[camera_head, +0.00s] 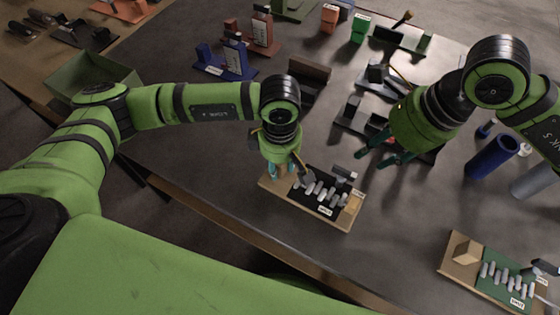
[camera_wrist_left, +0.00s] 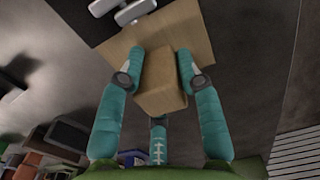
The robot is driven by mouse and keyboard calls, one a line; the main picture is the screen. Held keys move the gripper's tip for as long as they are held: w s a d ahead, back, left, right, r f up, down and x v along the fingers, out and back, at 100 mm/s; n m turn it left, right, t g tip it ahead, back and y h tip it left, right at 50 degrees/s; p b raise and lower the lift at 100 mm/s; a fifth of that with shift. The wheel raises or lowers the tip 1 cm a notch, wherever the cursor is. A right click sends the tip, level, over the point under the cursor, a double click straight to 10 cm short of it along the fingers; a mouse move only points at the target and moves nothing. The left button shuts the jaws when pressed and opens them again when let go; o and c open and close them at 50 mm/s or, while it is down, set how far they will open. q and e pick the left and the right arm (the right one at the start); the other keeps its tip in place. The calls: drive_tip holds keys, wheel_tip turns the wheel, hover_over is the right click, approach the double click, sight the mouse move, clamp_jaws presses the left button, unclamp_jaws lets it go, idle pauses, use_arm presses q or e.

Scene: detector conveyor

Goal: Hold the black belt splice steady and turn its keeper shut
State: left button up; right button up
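The black belt splice (camera_head: 322,194), with several pale pins across it, is mounted on a wooden board (camera_head: 340,222) near the table's front edge. A small grey-and-black part at its back right (camera_head: 345,173) may be the keeper; its position is unclear. My left gripper (camera_head: 281,168) is at the board's left end. In the left wrist view, its fingers (camera_wrist_left: 160,62) close around a wooden block (camera_wrist_left: 161,85) on the board, seemingly touching both sides. My right gripper (camera_head: 374,158) is open and empty, behind and right of the splice, apart from it.
A similar green splice on a board (camera_head: 459,274) stands at the front right. A blue cylinder (camera_head: 492,157) stands at the right. Dark fixtures (camera_head: 352,118) are behind the right gripper. Table between the two boards is clear.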

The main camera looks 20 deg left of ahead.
sight(345, 172)
drive_tip(key=shift+o, duration=0.3)
drive_tip(key=shift+s+d+r+m, duration=0.25)
drive_tip(key=shift+s+r+m, duration=0.35)
drive_tip(key=shift+r+m, duration=0.25)
drive_tip(key=shift+m+t, duration=0.4)
drive_tip(key=shift+m, duration=0.05)
drive_tip(key=x, duration=1.1)
drive_tip(key=shift+f, duration=0.2)
clamp_jaws()
